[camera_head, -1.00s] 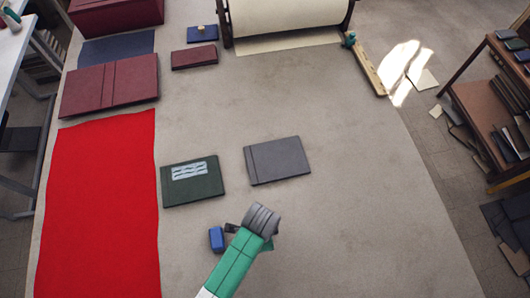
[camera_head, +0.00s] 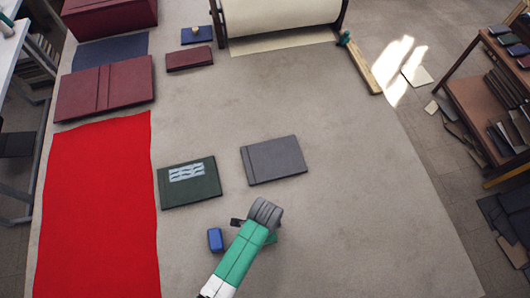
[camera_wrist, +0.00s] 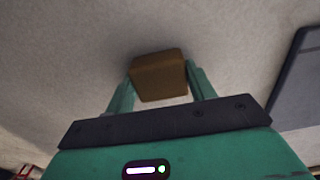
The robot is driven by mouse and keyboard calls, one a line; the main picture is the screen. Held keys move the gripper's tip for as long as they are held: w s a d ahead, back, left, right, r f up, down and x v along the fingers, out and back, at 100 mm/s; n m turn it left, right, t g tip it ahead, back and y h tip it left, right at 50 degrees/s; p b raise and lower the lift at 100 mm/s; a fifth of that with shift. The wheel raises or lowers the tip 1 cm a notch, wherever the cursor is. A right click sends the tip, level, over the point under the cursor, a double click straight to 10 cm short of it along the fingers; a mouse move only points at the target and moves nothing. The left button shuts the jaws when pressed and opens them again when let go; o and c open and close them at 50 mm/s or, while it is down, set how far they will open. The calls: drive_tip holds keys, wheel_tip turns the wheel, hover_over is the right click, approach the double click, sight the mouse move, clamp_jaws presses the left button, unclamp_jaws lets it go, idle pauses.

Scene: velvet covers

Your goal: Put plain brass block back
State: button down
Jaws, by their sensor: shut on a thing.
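The plain brass block (camera_wrist: 158,75) shows as a brown, box-shaped piece between my two fingers in the wrist view. My gripper (camera_wrist: 162,86) is shut on it, one finger at each side. Pale table surface lies beyond the block; I cannot tell whether the block touches it. In the head view my arm's grey and green end is at the lower middle, in front of the grey book. My fingertips and the block are hidden there behind the arm.
A small blue block (camera_head: 215,239) stands just left of my arm. A green book (camera_head: 187,194) with a pale patch and a grey book (camera_head: 274,160) lie beyond. A red cloth (camera_head: 95,210) covers the left side. The table right of my arm (camera_head: 370,200) is clear.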

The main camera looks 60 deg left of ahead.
drive_tip(key=c, duration=0.5)
unclamp_jaws()
drive_tip(key=shift+f, duration=0.1)
wheel_tip(320, 180, up, 12)
drive_tip(key=shift+r+p, duration=0.15)
drive_tip(key=shift+p, duration=0.3)
